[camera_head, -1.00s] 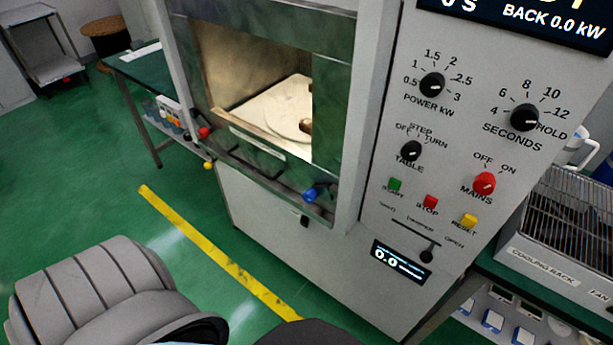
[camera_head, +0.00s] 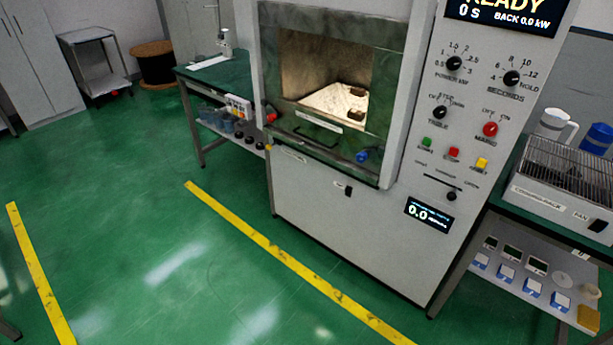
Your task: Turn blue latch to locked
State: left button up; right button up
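The blue latch (camera_head: 362,156) is a small blue knob at the lower right of the microwave generator's door frame (camera_head: 330,152). Its exact turn is too small to tell. A red knob (camera_head: 271,117) sits at the left side of the same door, and a small yellow one (camera_head: 268,147) is just below it. Through the door opening I see the lit chamber (camera_head: 318,70) with a pale plate and small dark pieces on it. Neither of my grippers is in view.
The control panel (camera_head: 470,120) with knobs and buttons is right of the door. A cooling rack (camera_head: 565,165) stands on the right bench, and a green-topped table (camera_head: 215,75) is at left. The green floor (camera_head: 150,230) in front is clear, marked with yellow lines.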

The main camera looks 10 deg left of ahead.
aim_at(370, 153)
jog(key=z, duration=0.5)
jog(key=i, duration=0.45)
jog(key=z, duration=0.35)
